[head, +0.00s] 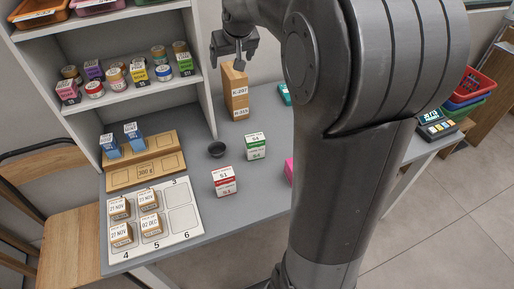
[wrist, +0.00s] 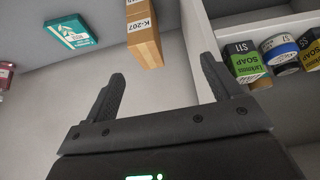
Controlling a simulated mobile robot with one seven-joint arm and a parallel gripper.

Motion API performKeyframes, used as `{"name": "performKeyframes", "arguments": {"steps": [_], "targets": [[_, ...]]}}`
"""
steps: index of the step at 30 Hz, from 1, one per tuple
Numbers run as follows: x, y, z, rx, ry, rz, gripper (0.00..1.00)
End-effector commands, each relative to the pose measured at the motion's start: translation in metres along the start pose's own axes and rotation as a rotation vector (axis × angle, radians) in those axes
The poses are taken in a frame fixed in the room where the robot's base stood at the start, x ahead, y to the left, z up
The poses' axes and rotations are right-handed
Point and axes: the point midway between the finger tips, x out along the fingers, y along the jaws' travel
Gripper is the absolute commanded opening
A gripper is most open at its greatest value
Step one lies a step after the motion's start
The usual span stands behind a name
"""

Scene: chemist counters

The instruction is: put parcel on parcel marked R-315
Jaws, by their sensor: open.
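Two brown parcels seem to stand one on the other at the back of the counter, by the shelf's right side. The upper parcel (head: 236,80) has a label that reads like K-207; it also shows in the wrist view (wrist: 144,42), cut off by the top edge. The lower parcel (head: 238,112) has a small label that looks like R-315, though it is hard to read. My gripper (head: 236,62) is just above the upper parcel in the head view. In the wrist view its fingers (wrist: 163,78) are spread apart with nothing between them.
A shelf unit (head: 205,75) with jars and small boxes stands close left of the parcels. A teal box (head: 284,94) lies to their right.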

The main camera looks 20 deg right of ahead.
Motion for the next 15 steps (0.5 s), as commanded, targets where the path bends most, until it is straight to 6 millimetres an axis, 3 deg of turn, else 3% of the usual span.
{"name": "performKeyframes", "arguments": {"steps": [1,6,15], "targets": [[-0.019,-0.007,0.015,-0.004,0.002,0.001,0.83],[-0.066,-0.026,0.068,-0.005,-0.01,0.004,0.83],[-0.123,-0.049,0.175,0.0,-0.029,0.002,0.83]]}}
